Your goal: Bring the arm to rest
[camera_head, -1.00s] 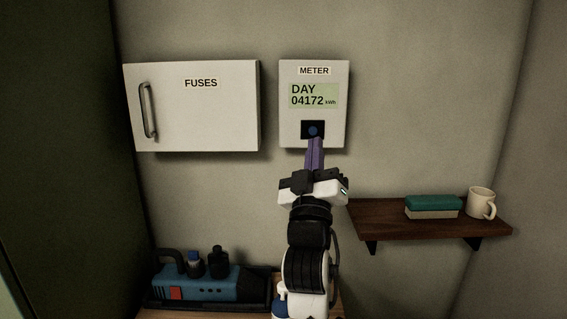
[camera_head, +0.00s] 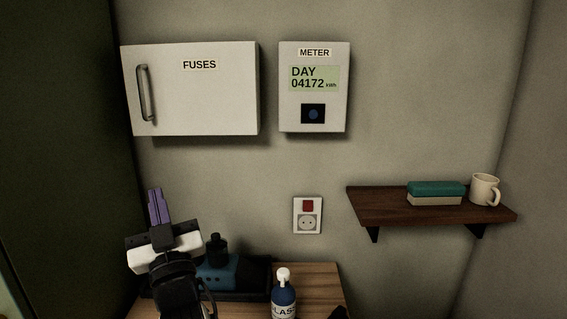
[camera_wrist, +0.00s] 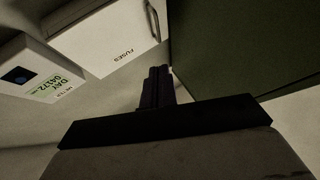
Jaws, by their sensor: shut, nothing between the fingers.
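My gripper (camera_head: 157,207) is at the lower left in the head view, its purple fingers together and pointing up, with nothing between them. It is below the fuse box and apart from the wall units. In the wrist view the shut fingers (camera_wrist: 157,88) show dark in the middle. The meter (camera_head: 314,87) on the wall reads DAY 04172 kWh, with a round blue button (camera_head: 313,114) under its display. The meter also shows in the wrist view (camera_wrist: 30,62), at the left.
The white fuse box (camera_head: 200,95) is closed. A socket (camera_head: 307,215) is on the wall.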

